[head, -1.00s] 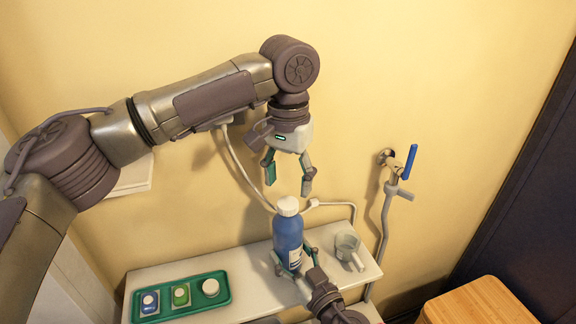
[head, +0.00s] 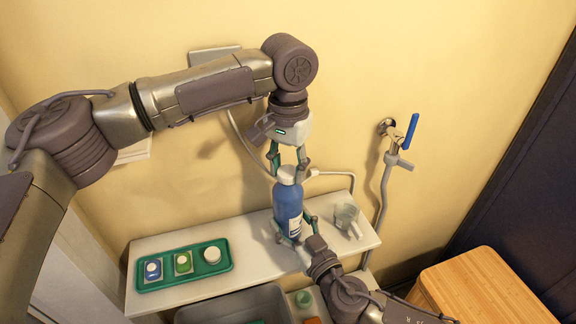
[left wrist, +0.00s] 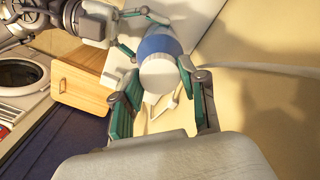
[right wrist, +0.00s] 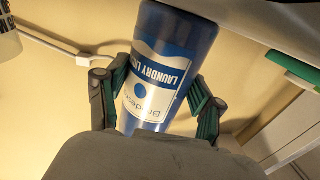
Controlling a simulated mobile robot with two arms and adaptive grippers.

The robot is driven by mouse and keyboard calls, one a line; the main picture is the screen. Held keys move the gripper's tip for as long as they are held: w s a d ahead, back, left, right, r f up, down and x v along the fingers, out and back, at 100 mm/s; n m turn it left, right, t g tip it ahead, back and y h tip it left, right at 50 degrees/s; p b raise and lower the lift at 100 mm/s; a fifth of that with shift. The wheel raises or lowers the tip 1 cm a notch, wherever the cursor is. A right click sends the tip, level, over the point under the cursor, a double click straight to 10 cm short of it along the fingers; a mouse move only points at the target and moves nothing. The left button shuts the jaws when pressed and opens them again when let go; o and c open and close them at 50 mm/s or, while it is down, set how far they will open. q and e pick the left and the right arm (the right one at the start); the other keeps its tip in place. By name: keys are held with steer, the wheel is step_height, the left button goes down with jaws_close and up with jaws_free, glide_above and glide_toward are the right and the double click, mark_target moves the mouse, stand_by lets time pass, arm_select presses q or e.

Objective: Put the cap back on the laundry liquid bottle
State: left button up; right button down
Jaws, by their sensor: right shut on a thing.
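The blue laundry liquid bottle (head: 287,210) stands upright above the shelf's front, with a white cap (head: 287,174) on its top. My right gripper (head: 296,231) is shut around the bottle's lower body. The right wrist view shows the bottle's label (right wrist: 155,85) between its fingers. My left gripper (head: 288,169) points down over the bottle, its fingers apart on either side of the cap. In the left wrist view the round white cap (left wrist: 160,74) lies between the open fingers. I cannot tell whether the fingers touch it, or how firmly the cap sits.
A green tray (head: 222,268) on the white shelf (head: 150,248) holds a blue item, a green item and a white round one. A blue-handled tap (head: 411,130) is on the wall. A wooden-topped cabinet (head: 480,285) is at lower right.

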arm_select(q)
jaws_close()
steer(key=m, duration=0.6)
steer(key=shift+m, duration=0.4)
steer(key=o, duration=1)
jaws_free()
